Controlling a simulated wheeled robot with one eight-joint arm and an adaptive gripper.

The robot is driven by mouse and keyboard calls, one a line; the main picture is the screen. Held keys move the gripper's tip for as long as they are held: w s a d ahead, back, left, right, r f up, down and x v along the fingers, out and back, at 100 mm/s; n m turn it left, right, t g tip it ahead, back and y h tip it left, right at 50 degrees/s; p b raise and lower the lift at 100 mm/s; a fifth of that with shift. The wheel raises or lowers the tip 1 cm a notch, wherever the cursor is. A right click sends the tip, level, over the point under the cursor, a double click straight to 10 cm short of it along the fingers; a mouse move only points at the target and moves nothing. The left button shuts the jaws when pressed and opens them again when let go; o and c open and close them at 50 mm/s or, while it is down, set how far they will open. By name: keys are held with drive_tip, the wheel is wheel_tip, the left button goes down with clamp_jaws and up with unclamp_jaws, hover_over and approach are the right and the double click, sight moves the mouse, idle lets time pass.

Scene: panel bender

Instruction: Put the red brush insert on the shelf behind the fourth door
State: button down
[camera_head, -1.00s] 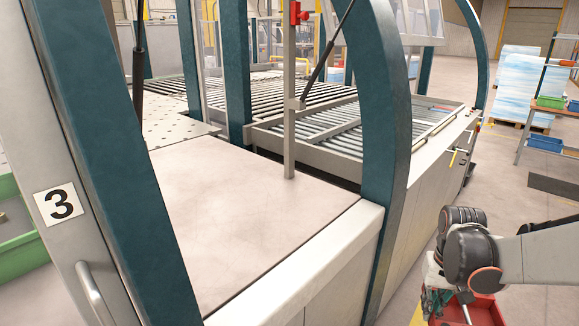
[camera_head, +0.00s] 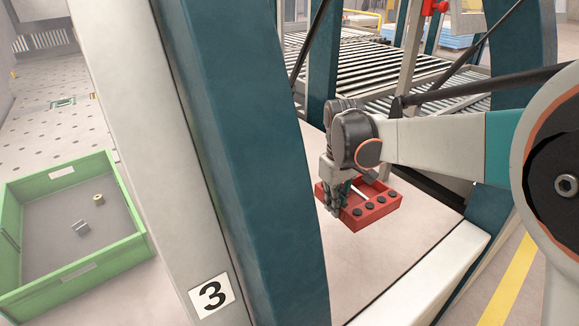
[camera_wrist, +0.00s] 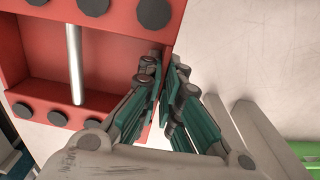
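The red brush insert (camera_head: 372,212) is a shallow red box with dark round studs and a metal rod. In the head view it is over a pale flat surface (camera_head: 400,268) behind the teal post. My gripper (camera_head: 340,200) is at its left end. In the wrist view the fingers (camera_wrist: 168,85) close around the side wall of the insert (camera_wrist: 110,50), one on each side. Whether the insert touches the surface below is unclear. A "3" label (camera_head: 212,295) is on the grey frame. No fourth door number is visible.
A green bin (camera_head: 75,275) with small parts is at the left. Teal arched posts (camera_head: 245,170) stand close to the left of my gripper. A thin upright post with a red top (camera_head: 408,60) and dark struts are behind. Roller tables (camera_head: 350,62) lie further back.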

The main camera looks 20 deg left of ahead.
drive_tip(key=shift+n, duration=0.4)
drive_tip(key=a+f+b, duration=0.1)
drive_tip(key=f, duration=1.1)
drive_tip(key=a+f+b, duration=0.1)
drive_tip(key=f, duration=0.6)
drive_tip(key=shift+a+b, duration=0.3)
drive_tip(key=shift+a, duration=0.05)
drive_tip(key=shift+r, duration=0.1)
drive_tip(key=c, duration=2.1)
unclamp_jaws()
drive_tip(key=o, duration=0.3)
wheel_tip(320, 180, up, 12)
drive_tip(key=p, duration=0.1)
drive_tip(key=shift+p, duration=0.35)
